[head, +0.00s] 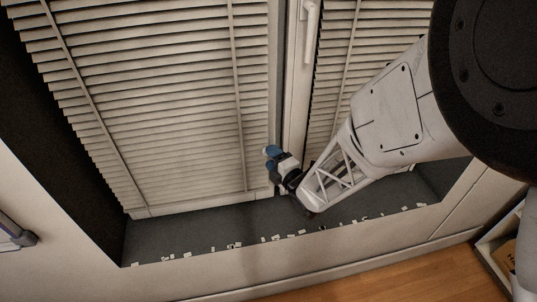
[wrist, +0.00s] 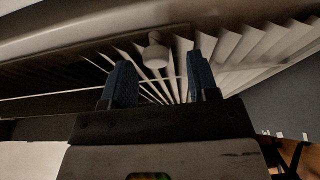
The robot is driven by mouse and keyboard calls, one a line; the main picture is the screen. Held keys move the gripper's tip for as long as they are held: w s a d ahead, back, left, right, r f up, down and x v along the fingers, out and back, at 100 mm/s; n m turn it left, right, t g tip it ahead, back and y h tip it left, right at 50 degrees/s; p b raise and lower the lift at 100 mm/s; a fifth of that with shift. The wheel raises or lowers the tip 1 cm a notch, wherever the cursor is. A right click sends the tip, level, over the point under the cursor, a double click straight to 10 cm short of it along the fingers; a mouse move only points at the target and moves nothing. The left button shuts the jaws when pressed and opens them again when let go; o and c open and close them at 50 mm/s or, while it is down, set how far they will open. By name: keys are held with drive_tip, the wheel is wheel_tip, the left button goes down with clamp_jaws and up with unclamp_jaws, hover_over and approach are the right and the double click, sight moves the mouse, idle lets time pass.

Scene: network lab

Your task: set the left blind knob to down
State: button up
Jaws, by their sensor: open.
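The left blind (head: 150,95) hangs lowered in the head view, its slats apart and its bottom edge just above the sill. My gripper (head: 270,158) is beside the lower right edge of this blind, near the window's middle post. In the wrist view my gripper (wrist: 160,75) is open, with its two blue fingertips apart and nothing held. A small pale round knob (wrist: 156,52) shows ahead, between the fingertips in the picture. I cannot tell whether it lies within their reach. In the head view I cannot make out the knob.
A white window handle (head: 311,28) is on the right frame, above my gripper. The right blind (head: 335,75) hangs behind my arm. The dark sill (head: 185,232) has several small pale bits along its front edge. The wooden floor (head: 370,275) lies below.

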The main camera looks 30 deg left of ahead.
drive_tip(key=shift+v, duration=2.35)
drive_tip(key=shift+f, duration=0.1)
drive_tip(key=shift+w, duration=0.1)
drive_tip(key=w+d+r+m+t+h, duration=0.15)
drive_tip(key=d+r+m+h, duration=0.35)
drive_tip(key=d, duration=0.5)
drive_tip(key=w+d+r+m+t+h, duration=0.1)
drive_tip(key=w+d+r+m+h, duration=0.25)
drive_tip(key=d+m, duration=0.4)
drive_tip(key=w+d+r+m+t+h, duration=0.15)
drive_tip(key=d+r+m+h, duration=0.3)
drive_tip(key=d, duration=0.65)
drive_tip(key=s+d+r+m+g+h, duration=0.4)
drive_tip(key=s+d+m, duration=0.3)
drive_tip(key=d, duration=0.5)
drive_tip(key=s+d+r+m+g, duration=0.2)
drive_tip(key=s+d+m, duration=0.1)
drive_tip(key=s, duration=0.4)
drive_tip(key=s+d+r+m+g, duration=0.2)
drive_tip(key=s+d+r+m, duration=0.1)
drive_tip(key=s, duration=0.5)
drive_tip(key=shift+s+d+m, duration=0.15)
drive_tip(key=shift+d+m, duration=0.5)
drive_tip(key=shift+m, duration=0.25)
